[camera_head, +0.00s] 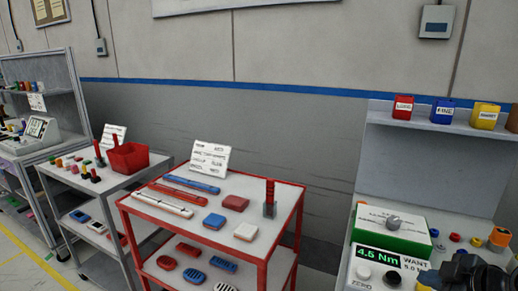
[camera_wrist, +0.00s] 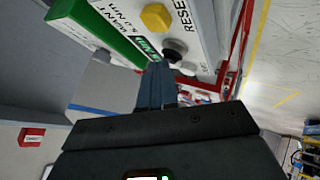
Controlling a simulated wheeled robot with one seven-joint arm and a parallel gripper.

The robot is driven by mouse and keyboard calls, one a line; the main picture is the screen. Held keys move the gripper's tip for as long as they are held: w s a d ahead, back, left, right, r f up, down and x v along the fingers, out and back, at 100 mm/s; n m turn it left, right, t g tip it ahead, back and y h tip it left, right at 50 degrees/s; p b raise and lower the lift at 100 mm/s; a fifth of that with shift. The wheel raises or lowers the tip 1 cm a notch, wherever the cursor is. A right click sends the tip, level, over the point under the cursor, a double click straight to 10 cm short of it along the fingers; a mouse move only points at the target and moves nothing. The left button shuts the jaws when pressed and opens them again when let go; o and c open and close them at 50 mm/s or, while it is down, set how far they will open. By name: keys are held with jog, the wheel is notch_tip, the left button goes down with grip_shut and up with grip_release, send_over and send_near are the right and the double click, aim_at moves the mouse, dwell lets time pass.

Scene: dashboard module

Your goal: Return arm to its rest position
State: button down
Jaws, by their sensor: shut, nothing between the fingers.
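My gripper (camera_wrist: 158,70) is shut and empty in the wrist view, its narrow fingers together. Its tips appear close to a black knob (camera_wrist: 173,54) on a white panel; whether they touch cannot be told. A yellow button (camera_wrist: 156,17) and the RESET label are on that panel. In the head view, a dark part of my arm (camera_head: 468,275) shows at the lower right corner, over the right workstation; the fingertips cannot be made out there. The green and white box (camera_head: 390,228) with a grey knob stands there, above a display (camera_head: 379,258) reading 4.5 Nm.
A red-framed cart (camera_head: 150,222) with coloured bars and blocks stands in the middle. A grey cart with a red bin (camera_head: 128,158) is farther left. Bins, including a red one (camera_head: 403,107), sit on the right workstation's shelf. Small coloured parts lie near my arm.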

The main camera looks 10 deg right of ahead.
jog(key=s+a+f+m+t+h, duration=0.2)
jog(key=s+a+f+m, duration=0.55)
jog(key=s+a, duration=0.7)
jog(key=s+a+r+t, duration=0.1)
jog(key=s+a+r, duration=0.1)
jog(key=s, duration=0.4)
jog(key=s+a+r+m+t+y, duration=0.1)
jog(key=s+a+r, duration=0.1)
jog(key=s+r, duration=0.2)
jog(key=s+a+r+t+b, duration=0.1)
jog(key=s+r, duration=0.3)
jog(key=s, duration=0.6)
jog(key=shift+s+a+m, duration=0.25)
jog(key=shift+a+m, duration=0.1)
jog(key=shift+a, duration=0.05)
